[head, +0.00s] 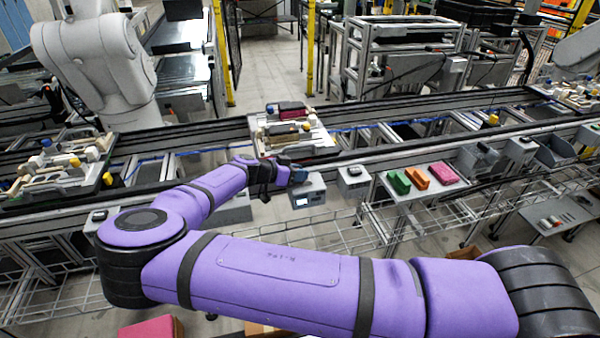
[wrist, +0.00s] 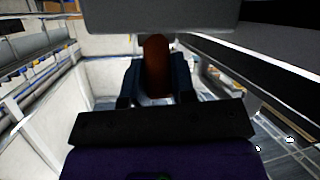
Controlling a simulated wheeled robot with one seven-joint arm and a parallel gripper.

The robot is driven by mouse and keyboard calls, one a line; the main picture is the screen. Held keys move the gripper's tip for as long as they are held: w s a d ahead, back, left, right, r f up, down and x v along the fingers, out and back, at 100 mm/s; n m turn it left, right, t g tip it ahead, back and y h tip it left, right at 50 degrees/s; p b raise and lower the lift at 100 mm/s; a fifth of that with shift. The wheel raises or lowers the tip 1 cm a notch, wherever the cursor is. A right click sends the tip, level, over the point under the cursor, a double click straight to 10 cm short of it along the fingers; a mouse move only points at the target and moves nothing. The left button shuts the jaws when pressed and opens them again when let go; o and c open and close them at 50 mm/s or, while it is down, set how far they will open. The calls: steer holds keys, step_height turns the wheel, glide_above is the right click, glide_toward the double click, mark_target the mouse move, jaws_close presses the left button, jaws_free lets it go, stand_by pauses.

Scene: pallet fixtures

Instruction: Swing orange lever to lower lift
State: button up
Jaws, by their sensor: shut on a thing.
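In the wrist view, the orange lever (wrist: 157,62), dark orange-brown in shadow, stands between the two dark blue fingers of my gripper (wrist: 157,84). The fingers are shut on it. The lever's upper end meets the underside of a grey block (wrist: 160,16). In the head view, my gripper (head: 292,176) is at the near side of the conveyor, just below the middle pallet fixture (head: 318,138). The lever is hidden there by my gripper. Which part is the lift I cannot tell; the middle pallet sits on the conveyor rails with dark and pink parts on it.
Small grey boxes (head: 308,192) stand right beside my gripper. A white tray (head: 425,189) with green, orange and pink blocks is farther right. Another pallet (head: 60,175) sits at the left on the conveyor. A wire rack (head: 330,235) runs below the front rail.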

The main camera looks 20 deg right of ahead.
stand_by(0.5)
steer(key=o, duration=0.9)
